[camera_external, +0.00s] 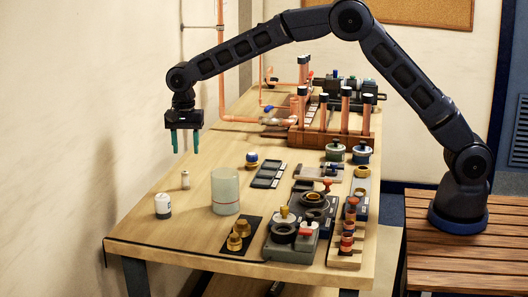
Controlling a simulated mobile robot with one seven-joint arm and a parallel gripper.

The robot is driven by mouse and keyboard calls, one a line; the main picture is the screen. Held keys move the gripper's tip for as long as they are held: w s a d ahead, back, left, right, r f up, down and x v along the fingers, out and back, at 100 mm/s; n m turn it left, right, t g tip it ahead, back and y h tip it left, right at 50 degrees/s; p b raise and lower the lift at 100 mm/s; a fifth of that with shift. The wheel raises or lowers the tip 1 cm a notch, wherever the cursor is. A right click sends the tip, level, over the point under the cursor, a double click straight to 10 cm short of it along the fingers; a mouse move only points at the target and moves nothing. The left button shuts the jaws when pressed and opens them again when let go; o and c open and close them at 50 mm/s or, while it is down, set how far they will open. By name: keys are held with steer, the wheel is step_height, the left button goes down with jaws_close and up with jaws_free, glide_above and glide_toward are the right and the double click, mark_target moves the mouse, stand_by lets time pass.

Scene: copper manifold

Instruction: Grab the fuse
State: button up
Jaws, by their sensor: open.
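My gripper (186,141) points straight down with two teal fingers apart. It hangs in the air over the left side of the table, with nothing between its fingers. A small, pale, upright cylinder (185,180) stands on the table and appears below the gripper in the picture. It looks like the fuse, but it is too small to be sure. The gripper is clear of both cylinders.
Brass fittings lie on a dark mat (248,232). Grey fixtures (291,240) and copper pipes (346,107) crowd the table's right and back. Bare wood surrounds the small cylinder.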

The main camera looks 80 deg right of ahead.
mark_target(185, 171)
step_height(185, 171, down, 6)
steer(key=shift+w+r, duration=0.1)
steer(key=shift+w+f, duration=0.2)
steer(key=shift+f, duration=1.1)
steer(key=shift+w+f, duration=0.15)
steer(key=shift+f, duration=1.15)
jaws_close()
